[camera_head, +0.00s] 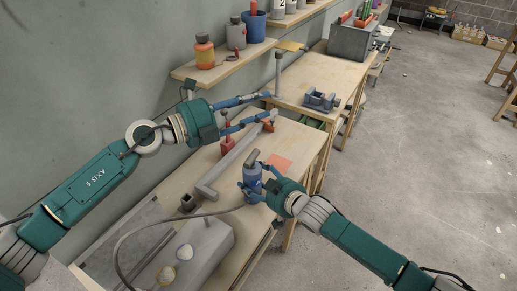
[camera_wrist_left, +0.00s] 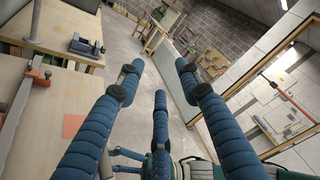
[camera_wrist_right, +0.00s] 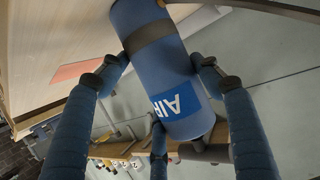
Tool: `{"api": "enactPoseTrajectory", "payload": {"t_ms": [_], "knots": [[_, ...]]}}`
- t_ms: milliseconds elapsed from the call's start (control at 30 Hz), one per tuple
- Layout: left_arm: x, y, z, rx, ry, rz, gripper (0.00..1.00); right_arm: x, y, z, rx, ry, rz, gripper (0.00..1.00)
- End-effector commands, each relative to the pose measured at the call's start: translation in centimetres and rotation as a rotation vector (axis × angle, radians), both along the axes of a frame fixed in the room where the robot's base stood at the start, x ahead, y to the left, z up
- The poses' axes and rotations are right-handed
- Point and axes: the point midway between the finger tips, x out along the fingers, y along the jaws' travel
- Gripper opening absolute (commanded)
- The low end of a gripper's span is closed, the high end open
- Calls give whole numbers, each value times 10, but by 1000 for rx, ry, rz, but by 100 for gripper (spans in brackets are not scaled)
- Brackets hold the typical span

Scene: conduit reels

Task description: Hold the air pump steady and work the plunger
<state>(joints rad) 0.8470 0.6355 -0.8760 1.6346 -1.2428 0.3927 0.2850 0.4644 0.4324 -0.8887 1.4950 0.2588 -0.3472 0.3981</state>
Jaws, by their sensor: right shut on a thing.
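The air pump is a blue cylinder (camera_head: 253,174) above the near workbench. A grey plunger handle (camera_head: 252,157) shows at its top. My right gripper (camera_head: 252,181) is shut around the pump's body.
A long grey bar clamp (camera_head: 228,160) and a red object (camera_head: 228,143) lie beyond the pump on the bench. A hose (camera_head: 150,226) curves left over a grey box (camera_head: 200,250). An orange-red square (camera_head: 279,164) lies on the bench. A vise (camera_head: 320,100) sits on the farther table.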

Motion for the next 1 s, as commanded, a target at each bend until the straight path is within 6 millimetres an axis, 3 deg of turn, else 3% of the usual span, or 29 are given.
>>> {"api": "enactPoseTrajectory", "payload": {"t_ms": [267,633,700,733,833,900,1000], "knots": [[-5,3,6,191,-569,190,36,0,0,0,0,0,0,27],[-16,43,1,693,-1113,563,36,0,0,0,0,0,0,27],[-23,52,-22,826,-1148,601,36,0,0,0,0,0,0,27],[-29,53,-50,878,-1128,586,36,0,0,0,0,0,0,27],[-45,51,-109,922,-1055,520,36,0,0,0,0,0,0,27],[-56,49,-138,939,-1017,487,36,0,0,0,0,0,0,27],[-68,48,-165,954,-982,453,36,0,0,0,0,0,0,27]]}}
